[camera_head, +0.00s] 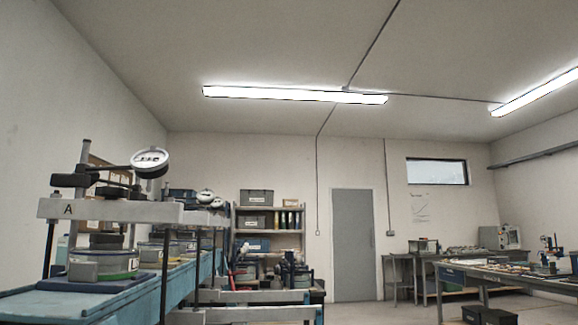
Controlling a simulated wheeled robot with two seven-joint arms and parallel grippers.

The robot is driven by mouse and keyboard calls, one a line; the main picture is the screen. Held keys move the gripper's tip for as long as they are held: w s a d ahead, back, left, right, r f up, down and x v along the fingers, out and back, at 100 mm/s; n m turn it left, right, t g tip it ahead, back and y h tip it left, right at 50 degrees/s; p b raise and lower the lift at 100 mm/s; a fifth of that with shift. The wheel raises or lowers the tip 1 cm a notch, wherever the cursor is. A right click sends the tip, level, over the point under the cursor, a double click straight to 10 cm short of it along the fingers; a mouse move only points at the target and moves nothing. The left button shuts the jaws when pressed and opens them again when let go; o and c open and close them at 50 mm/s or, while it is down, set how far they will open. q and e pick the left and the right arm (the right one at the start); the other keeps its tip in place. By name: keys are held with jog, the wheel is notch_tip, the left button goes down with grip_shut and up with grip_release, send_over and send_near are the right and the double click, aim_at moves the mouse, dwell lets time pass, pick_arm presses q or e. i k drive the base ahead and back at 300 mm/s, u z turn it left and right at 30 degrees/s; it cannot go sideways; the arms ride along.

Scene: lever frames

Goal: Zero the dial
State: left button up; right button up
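A round white-faced dial (150,158) sits on a dark clamp arm above the frame marked A (110,210) at the left. Its face is tilted and too small to read. More dials (205,197) show on frames farther back along the same bench. Neither of my grippers is in view.
Shelves with boxes and binders (268,222) stand at the back wall. A grey door (352,245) is right of them. Worktables with equipment (500,276) stand at the right. Floor shows in front of the door.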

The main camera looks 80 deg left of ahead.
aim_at(164, 158)
jog(key=i, duration=0.8)
jog(key=u, duration=2.9)
